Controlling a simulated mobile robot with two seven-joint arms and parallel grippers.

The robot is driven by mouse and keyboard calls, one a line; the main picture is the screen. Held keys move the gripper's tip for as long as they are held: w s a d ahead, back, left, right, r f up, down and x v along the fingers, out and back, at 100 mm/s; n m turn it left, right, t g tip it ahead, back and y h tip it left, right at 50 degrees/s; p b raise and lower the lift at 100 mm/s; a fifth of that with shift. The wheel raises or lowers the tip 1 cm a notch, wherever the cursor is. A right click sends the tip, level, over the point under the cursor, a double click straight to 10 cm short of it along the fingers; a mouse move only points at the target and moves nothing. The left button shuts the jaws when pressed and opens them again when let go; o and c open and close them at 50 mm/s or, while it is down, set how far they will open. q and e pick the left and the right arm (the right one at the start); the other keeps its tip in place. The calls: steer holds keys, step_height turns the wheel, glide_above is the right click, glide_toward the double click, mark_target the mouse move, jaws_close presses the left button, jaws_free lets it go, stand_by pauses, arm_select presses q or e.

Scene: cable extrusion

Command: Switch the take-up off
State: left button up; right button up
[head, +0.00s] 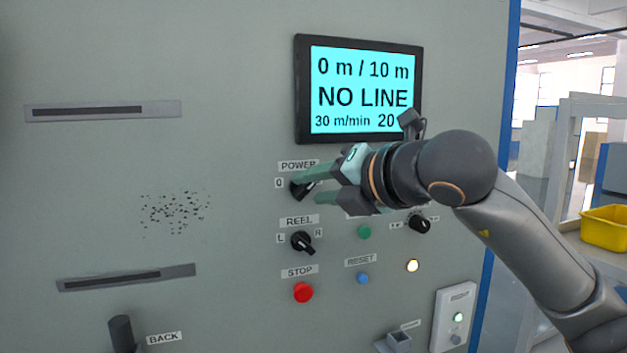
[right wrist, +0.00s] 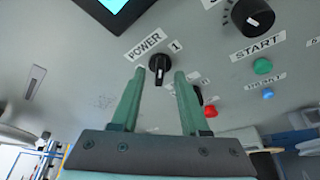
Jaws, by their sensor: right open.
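The black POWER knob (head: 297,192) is on the grey panel under the screen, partly hidden by my fingers in the head view. In the right wrist view the POWER knob (right wrist: 159,68) shows between my two fingertips, with a 1 label to its upper right. A 0 label is left of it in the head view. Which label it is turned to is hard to tell. My right gripper (head: 307,186) is open, its green fingers on either side of the knob; contact cannot be told. The screen (head: 362,93) reads NO LINE and 0 m / 10 m. My left gripper is not in view.
Below are the REEL knob (head: 303,242), red STOP button (head: 303,292), blue RESET button (head: 362,278) and green START button (right wrist: 262,66). A black knob (head: 420,224) and a lit lamp (head: 412,266) are at right. A yellow bin (head: 605,228) stands beyond the panel.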

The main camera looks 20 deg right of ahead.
steer(key=shift+w+a+f, duration=0.15)
steer(key=shift+w+a, duration=0.05)
steer(key=shift+w, duration=0.2)
jaws_close()
stand_by(0.4)
